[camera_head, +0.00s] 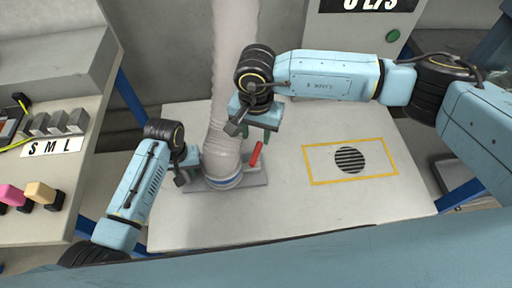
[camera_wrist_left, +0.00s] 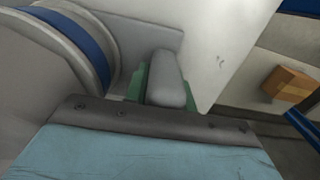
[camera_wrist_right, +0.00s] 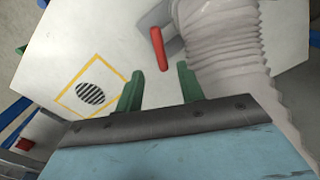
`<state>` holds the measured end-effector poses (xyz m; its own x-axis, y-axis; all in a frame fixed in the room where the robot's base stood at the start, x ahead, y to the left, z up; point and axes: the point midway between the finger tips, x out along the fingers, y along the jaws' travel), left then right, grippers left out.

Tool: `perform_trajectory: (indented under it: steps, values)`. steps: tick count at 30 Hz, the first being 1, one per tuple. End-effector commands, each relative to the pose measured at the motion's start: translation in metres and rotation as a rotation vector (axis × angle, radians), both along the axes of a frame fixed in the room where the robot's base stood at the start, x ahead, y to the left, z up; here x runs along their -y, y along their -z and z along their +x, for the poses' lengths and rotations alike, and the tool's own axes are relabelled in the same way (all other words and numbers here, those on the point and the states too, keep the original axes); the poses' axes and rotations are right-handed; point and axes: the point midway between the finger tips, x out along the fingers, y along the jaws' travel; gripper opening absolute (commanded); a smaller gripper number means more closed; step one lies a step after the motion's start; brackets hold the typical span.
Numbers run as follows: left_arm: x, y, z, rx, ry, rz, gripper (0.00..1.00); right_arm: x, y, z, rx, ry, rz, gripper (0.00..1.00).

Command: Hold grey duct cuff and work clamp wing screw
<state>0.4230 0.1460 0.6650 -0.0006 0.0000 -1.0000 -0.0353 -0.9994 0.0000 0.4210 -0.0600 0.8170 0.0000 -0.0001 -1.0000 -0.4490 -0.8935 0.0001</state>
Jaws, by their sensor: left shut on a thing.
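The ribbed grey duct (camera_head: 222,130) comes down to a cuff with a blue band (camera_head: 224,182) on a grey base plate (camera_head: 258,178). In the left wrist view the blue band (camera_wrist_left: 78,38) is at the upper left. My left gripper (camera_head: 188,170) is at the cuff's left side. Its green fingers are shut on a rounded grey tab (camera_wrist_left: 167,82). The red wing screw (camera_head: 256,153) stands at the cuff's right side, and it also shows in the right wrist view (camera_wrist_right: 159,48). My right gripper (camera_wrist_right: 160,90) is open and empty, above and apart from the red wing screw.
A yellow square with a striped round vent (camera_head: 349,160) is on the white table (camera_head: 300,215) to the right. A side bench (camera_head: 60,175) at the left carries S M L blocks and coloured plugs. The duct rises close beside my right gripper.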

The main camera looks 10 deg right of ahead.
Motion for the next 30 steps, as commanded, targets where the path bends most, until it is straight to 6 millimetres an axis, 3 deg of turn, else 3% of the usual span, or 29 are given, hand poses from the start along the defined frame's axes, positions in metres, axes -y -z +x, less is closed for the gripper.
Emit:
perform_trajectory:
  steps: [3,10,15,24,30]
  values:
    - [0.0,0.0,0.0,0.001,0.0,-0.001,0.0,0.0,0.026,-0.001,-0.004,0.002,-0.001,0.38]
    - [0.0,0.0,0.0,0.001,0.0,-0.001,0.0,0.0,0.063,-0.001,-0.002,0.002,-0.001,0.38]
    - [0.0,0.0,0.0,0.001,0.0,-0.001,0.0,0.0,0.074,0.0,0.0,0.002,0.0,0.38]
    - [0.0,0.0,0.0,0.001,0.0,-0.001,0.0,0.0,0.076,0.0,0.001,0.001,0.0,0.38]
    - [0.0,0.0,0.0,0.001,0.0,-0.001,0.0,0.0,0.076,0.0,0.001,0.002,0.0,0.12]
